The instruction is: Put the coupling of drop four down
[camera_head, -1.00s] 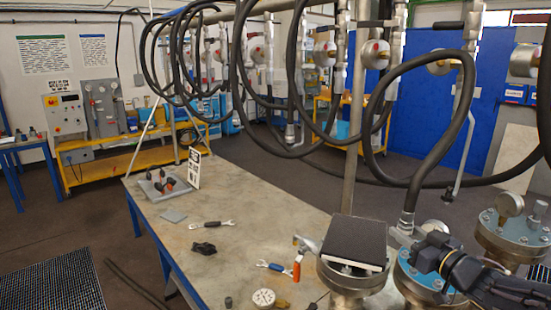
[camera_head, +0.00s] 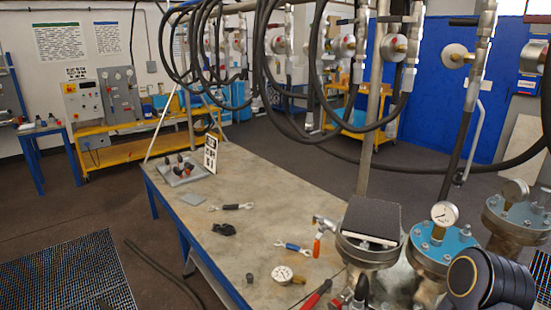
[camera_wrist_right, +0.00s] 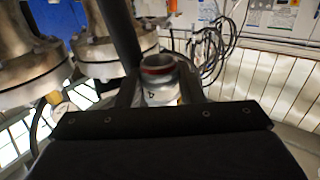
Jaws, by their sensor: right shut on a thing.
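In the right wrist view my right gripper (camera_wrist_right: 158,92) is shut on a metal coupling (camera_wrist_right: 160,72). The coupling has a red ring at its open end and a dark mark on its side. In the head view my right arm's black end (camera_head: 488,280) is at the bottom right, in front of the flanged vessels; the fingers and coupling cannot be made out there. A black hose (camera_head: 459,155) hangs from the rightmost clear valve and passes behind the blue-topped vessel (camera_head: 440,250). My left gripper is not in view.
A vessel with a dark square pad (camera_head: 372,218) stands left of the blue-topped one. Another flanged vessel (camera_head: 520,215) stands at the right. The table (camera_head: 265,205) holds spanners, a loose gauge (camera_head: 283,274) and small parts, with bare areas between. Hoses hang overhead.

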